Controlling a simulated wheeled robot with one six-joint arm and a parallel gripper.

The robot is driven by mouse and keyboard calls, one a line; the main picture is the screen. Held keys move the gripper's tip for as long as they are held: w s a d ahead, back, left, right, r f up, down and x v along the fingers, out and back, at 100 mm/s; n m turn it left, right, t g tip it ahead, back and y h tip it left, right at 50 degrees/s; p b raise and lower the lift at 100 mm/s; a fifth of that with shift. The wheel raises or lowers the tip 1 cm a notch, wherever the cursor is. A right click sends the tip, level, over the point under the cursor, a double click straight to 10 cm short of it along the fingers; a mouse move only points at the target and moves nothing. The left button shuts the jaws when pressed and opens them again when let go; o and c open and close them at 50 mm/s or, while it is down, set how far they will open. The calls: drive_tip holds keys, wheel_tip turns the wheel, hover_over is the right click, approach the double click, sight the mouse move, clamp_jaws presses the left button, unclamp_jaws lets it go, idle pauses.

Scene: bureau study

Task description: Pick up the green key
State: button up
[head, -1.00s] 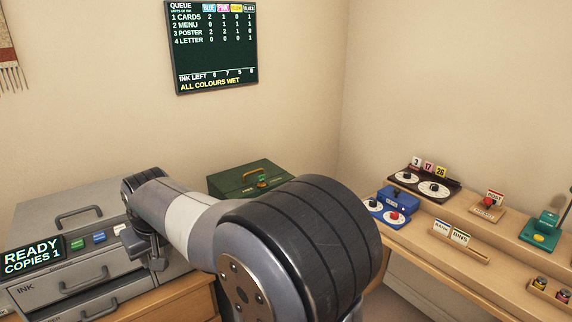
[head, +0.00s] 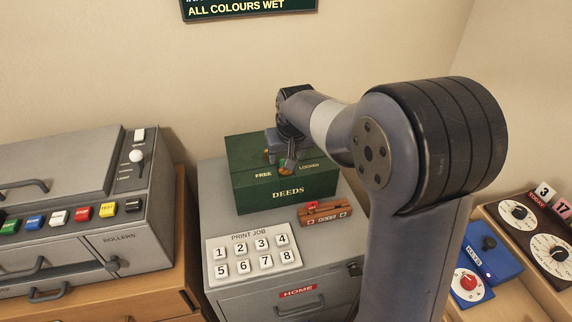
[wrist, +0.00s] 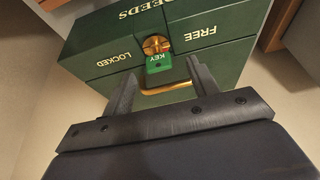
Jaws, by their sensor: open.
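The green key (wrist: 158,63) sits at the brass lock on the green deeds box (head: 308,191), between the words FREE and LOCKED. It is marked KEY in the wrist view. My gripper (wrist: 158,82) is open, with one finger on each side just short of the key, and nothing is held. In the head view my gripper (head: 287,160) is over the box top, and it mostly hides the key there. A brass handle (wrist: 165,90) lies just behind the key, across the space between my fingers.
The box stands on a grey cabinet (head: 218,179) with a PRINT JOB number pad (head: 254,257) and a small red-brown block (head: 325,214). A grey machine with coloured buttons (head: 60,190) stands at left. A blue device with dials (head: 487,262) is at right.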

drive_tip(key=x, duration=0.3)
drive_tip(key=shift+w+f, duration=0.2)
drive_tip(key=shift+d, duration=0.1)
drive_tip(key=c, duration=1)
